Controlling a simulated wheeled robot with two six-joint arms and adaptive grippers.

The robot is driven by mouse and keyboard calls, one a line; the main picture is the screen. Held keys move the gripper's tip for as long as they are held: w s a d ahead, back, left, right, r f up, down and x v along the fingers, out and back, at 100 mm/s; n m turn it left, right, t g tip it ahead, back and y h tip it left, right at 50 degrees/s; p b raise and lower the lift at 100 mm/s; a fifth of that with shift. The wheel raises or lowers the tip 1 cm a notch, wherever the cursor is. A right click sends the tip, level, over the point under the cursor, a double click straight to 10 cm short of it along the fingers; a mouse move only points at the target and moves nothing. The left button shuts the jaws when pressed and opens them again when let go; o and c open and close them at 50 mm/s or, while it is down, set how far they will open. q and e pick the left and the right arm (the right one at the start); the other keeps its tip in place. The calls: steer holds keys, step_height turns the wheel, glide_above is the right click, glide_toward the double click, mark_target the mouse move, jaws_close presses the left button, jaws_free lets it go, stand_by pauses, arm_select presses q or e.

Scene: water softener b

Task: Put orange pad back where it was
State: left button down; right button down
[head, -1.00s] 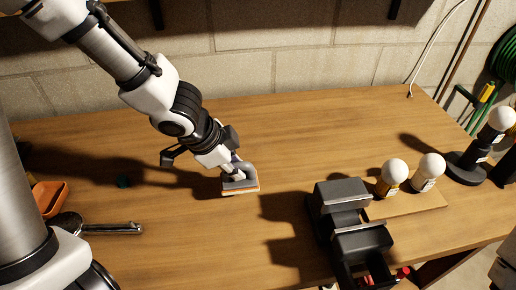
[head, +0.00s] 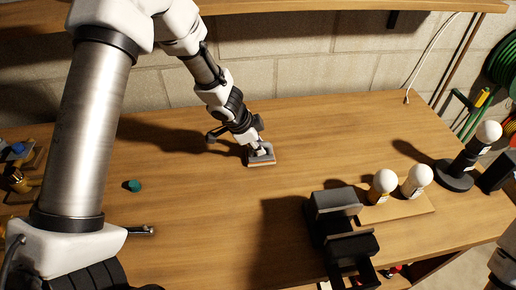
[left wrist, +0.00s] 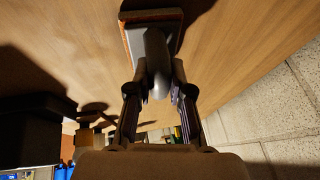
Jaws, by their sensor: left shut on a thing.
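The orange pad (head: 262,159) is a grey block with a grey handle on top and a thin orange layer underneath. It is over the middle of the wooden workbench, toward the back wall, roughly level. My left gripper (head: 257,146) is shut on its handle from above. In the left wrist view, the pad (left wrist: 134,38) shows its orange edge, and the left gripper's two fingers (left wrist: 158,92) close on the grey handle. I cannot tell whether the pad touches the bench top. My right gripper is not in view.
A small green item (head: 133,186) lies at left. The bench around the pad is clear.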

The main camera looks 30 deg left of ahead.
arm_select(q)
steer(key=shift+w, duration=0.1)
steer(key=shift+f, duration=0.15)
steer(key=c, duration=1.1)
jaws_free()
steer(key=shift+o, duration=0.2)
steer(key=p+v, duration=0.8)
steer(key=v, duration=0.4)
steer(key=shift+r, duration=0.2)
